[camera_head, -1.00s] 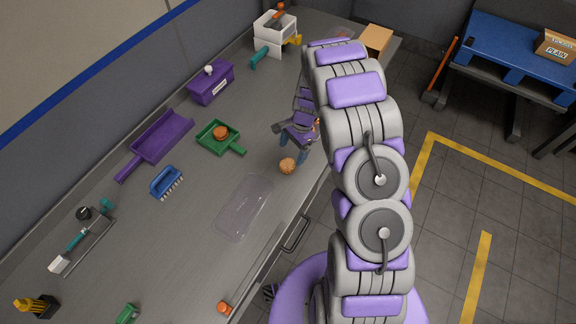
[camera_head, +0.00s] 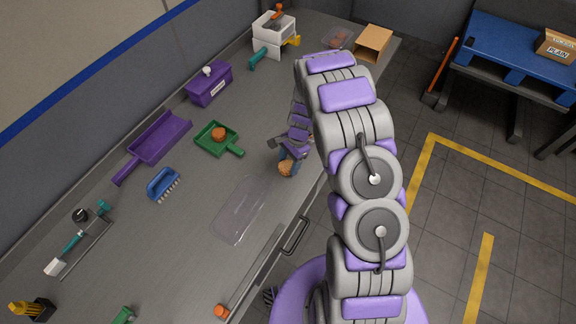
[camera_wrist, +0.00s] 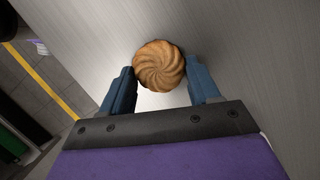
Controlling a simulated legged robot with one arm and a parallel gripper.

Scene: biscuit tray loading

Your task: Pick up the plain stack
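The biscuit stack (camera_head: 286,168) is on the grey worktop near its front edge. In the wrist view, its top is a round golden biscuit (camera_wrist: 159,65) with a swirl pattern. My gripper (camera_head: 289,160) is at the stack. In the wrist view, the blue fingers of my gripper (camera_wrist: 161,78) stand apart on the left and right of the biscuit. The left fingertip is very close to it; a small gap shows on the right. How many biscuits lie beneath is hidden.
A clear empty tray (camera_head: 240,209) lies just left of the stack. A green dustpan (camera_head: 207,148) holds an orange-brown biscuit (camera_head: 218,134). A blue brush (camera_head: 163,183) and a purple scoop (camera_head: 155,147) lie farther left. A cardboard box (camera_head: 373,43) stands at the far end.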

